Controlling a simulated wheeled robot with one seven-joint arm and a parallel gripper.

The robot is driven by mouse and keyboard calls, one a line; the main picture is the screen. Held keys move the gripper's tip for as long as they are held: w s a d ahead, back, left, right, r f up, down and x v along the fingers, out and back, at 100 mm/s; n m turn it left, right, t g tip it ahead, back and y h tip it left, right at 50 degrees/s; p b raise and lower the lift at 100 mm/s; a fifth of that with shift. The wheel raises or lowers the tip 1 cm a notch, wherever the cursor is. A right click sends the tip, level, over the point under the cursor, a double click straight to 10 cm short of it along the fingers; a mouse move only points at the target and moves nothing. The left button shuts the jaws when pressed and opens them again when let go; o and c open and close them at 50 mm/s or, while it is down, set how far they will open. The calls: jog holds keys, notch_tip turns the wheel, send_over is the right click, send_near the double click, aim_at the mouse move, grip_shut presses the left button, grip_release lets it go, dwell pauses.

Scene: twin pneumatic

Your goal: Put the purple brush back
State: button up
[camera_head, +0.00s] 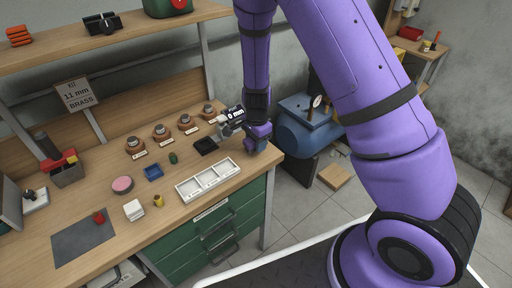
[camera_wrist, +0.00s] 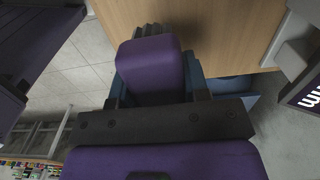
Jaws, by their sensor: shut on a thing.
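My gripper (camera_head: 260,140) points down at the right edge of the workbench (camera_head: 180,210), just past the white tray. In the wrist view, a purple block with a dark ridged end, which looks like the purple brush (camera_wrist: 150,68), sits between blue-grey parts of my gripper (camera_wrist: 158,82). The gripper is shut on it. The brush is mostly hidden by my gripper in the head view, where its purple cannot be told from that of my arm. The ridged end lies over the wooden bench edge in the wrist view; whether it touches cannot be told.
A white divided tray (camera_head: 208,181) lies at the bench's front edge, with a black tray (camera_head: 206,146) behind it. Several round parts with labels stand in a row, one of them a grey part (camera_head: 185,121). A blue compressor (camera_head: 300,135) stands right of the bench.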

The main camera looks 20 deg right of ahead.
jog(key=shift+w+d, duration=0.1)
jog(key=shift+w, duration=0.4)
jog(key=shift+f, duration=1.8)
jog(key=shift+f, duration=0.15)
jog(key=o, duration=1)
